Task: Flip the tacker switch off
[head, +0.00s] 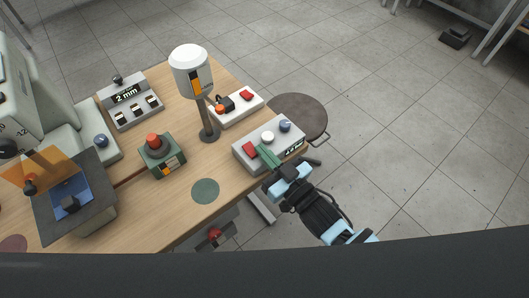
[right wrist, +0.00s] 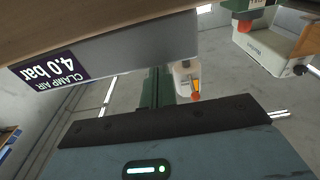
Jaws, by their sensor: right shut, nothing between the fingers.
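A grey control box (head: 285,151) stands at the table's right front edge, with a red rocker switch (head: 249,147), a white round part (head: 267,137) and a blue-grey knob (head: 285,125) on top. I cannot read which switch belongs to the tacker. My right gripper (head: 264,154) is shut and empty, its green fingers at the box's near side, close to the red switch; contact cannot be told. In the right wrist view the green fingers (right wrist: 157,88) are together beside a grey box with a "CLAMP AIR 4.0 bar" label (right wrist: 50,69). My left gripper is not in view.
A white box (head: 237,108) with another red switch (head: 247,95) stands behind. A lamp-like post (head: 208,134), a green box with a red button (head: 153,141) and a "2 mm" panel (head: 131,100) stand left. A round stool (head: 300,115) is beyond the table's right edge.

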